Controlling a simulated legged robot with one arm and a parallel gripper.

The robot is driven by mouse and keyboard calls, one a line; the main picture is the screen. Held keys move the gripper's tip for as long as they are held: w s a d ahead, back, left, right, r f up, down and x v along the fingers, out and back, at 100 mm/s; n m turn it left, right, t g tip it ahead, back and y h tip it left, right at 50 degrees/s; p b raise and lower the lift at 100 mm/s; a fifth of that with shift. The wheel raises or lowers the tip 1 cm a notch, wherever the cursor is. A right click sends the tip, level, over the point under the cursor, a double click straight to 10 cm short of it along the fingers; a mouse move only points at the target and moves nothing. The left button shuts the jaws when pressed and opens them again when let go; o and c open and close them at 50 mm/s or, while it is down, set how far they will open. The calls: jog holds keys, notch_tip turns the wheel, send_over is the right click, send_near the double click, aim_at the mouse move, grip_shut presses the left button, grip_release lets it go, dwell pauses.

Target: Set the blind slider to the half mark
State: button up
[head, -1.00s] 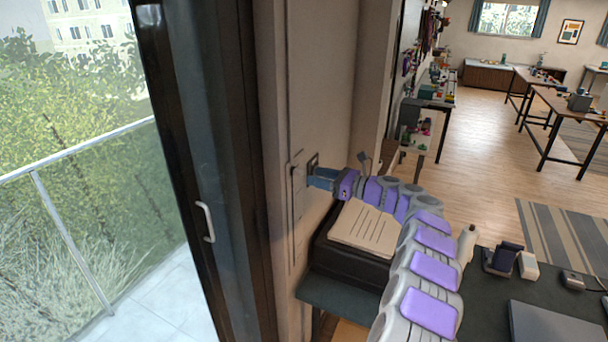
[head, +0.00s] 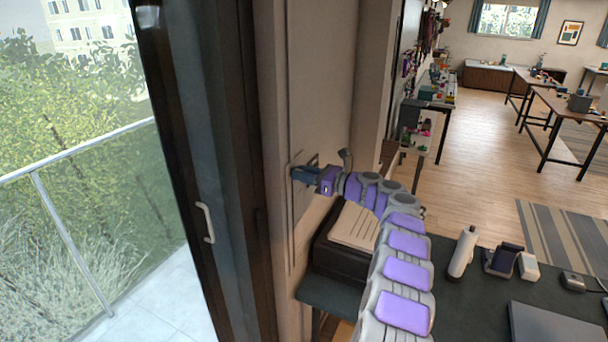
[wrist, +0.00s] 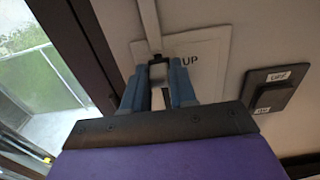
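My gripper (wrist: 158,84) points at the wall panel with its two blue fingers on either side of a pale slider knob (wrist: 158,73). The gap between fingers and knob is too small to tell whether they grip it. The knob sits at a thin vertical rail (wrist: 148,22), in front of a white plate (wrist: 208,50) marked "UP". No half mark is legible; the fingers hide part of the plate. In the head view, my gripper (head: 305,175) is at the tall wall panel (head: 297,232), and the knob is hidden behind it.
A dark switch (wrist: 268,92) with small labels is on the wall right of the plate. A dark-framed glass door (head: 205,150) with a white handle (head: 205,222) stands to the left. Below my arm, a paper (head: 355,225) lies on a black box (head: 335,258) by the desk.

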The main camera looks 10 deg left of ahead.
grip_shut()
notch_tip(320, 180, down, 34)
jog(key=b, duration=1.1)
jog(key=shift+o, duration=2.4)
grip_release()
jog(key=p+v, duration=0.2)
jog(key=v, duration=1.5)
jog(key=shift+d, duration=0.25)
